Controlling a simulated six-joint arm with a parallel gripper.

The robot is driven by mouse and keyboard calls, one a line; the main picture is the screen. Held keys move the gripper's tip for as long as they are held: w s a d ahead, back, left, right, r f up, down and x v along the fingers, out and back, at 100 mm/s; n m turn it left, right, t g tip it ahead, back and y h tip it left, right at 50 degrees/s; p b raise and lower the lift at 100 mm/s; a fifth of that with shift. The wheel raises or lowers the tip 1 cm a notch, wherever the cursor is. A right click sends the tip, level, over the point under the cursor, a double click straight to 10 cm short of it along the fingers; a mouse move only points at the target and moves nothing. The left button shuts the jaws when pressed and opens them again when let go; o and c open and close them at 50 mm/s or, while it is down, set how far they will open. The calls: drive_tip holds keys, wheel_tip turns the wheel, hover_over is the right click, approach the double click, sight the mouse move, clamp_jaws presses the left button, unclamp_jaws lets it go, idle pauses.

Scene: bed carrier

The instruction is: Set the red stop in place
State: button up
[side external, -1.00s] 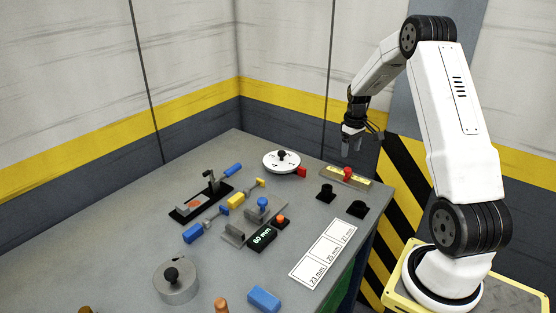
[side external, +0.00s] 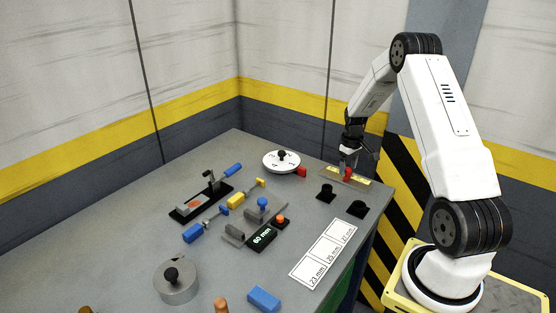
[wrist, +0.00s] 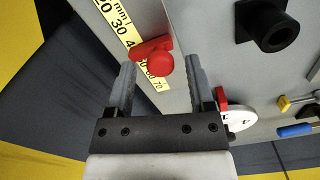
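The red stop (wrist: 153,58) sits on a yellow scale (wrist: 118,18) with black millimetre numbers, in the wrist view. Its round knob lies between my gripper's fingertips (wrist: 157,68), with a gap on each side. My gripper is open. In the side external view my gripper (side external: 348,163) is low over the red stop (side external: 348,174), which stands on the scale's block (side external: 328,177) at the table's far right. The exact mark under the stop is hidden in both views.
A white dial (side external: 270,162) with a black knob and a red block (side external: 302,171) stand left of the scale. Two black sockets (side external: 326,192) (side external: 357,209) stand in front. A white label card (side external: 323,254) lies nearer the right table edge. Clamps and a timer (side external: 262,237) occupy the middle.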

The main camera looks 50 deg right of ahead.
clamp_jaws()
idle(1.2)
